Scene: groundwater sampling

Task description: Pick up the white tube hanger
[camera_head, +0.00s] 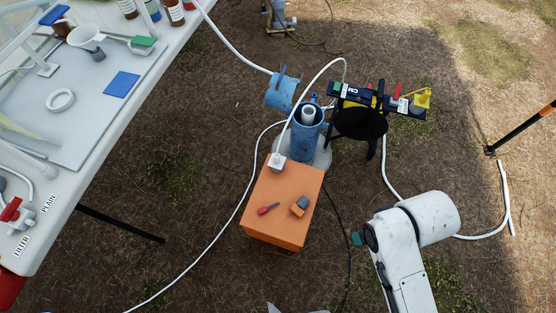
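A small white block-like piece (277,161) sits at the far left corner of the orange box (268,225), with a thin white tube (296,112) arching up from it toward the blue wellhead. It is the likeliest white tube hanger, but it is too small to be sure. A white ring (60,100) lies on the grey mat of the table at left. My white arm (405,255) shows at the lower right, well apart from the box. My gripper is not clearly seen; pale slivers at the bottom edge cannot be identified.
A blue wellhead (303,140) with an open hinged lid stands behind the box. A black reel (360,122) stands right of it. A red-handled tool (268,208) and an orange-grey block (300,206) lie on the box. White hose (215,240) crosses the bare ground. The table (150,60) fills the left.

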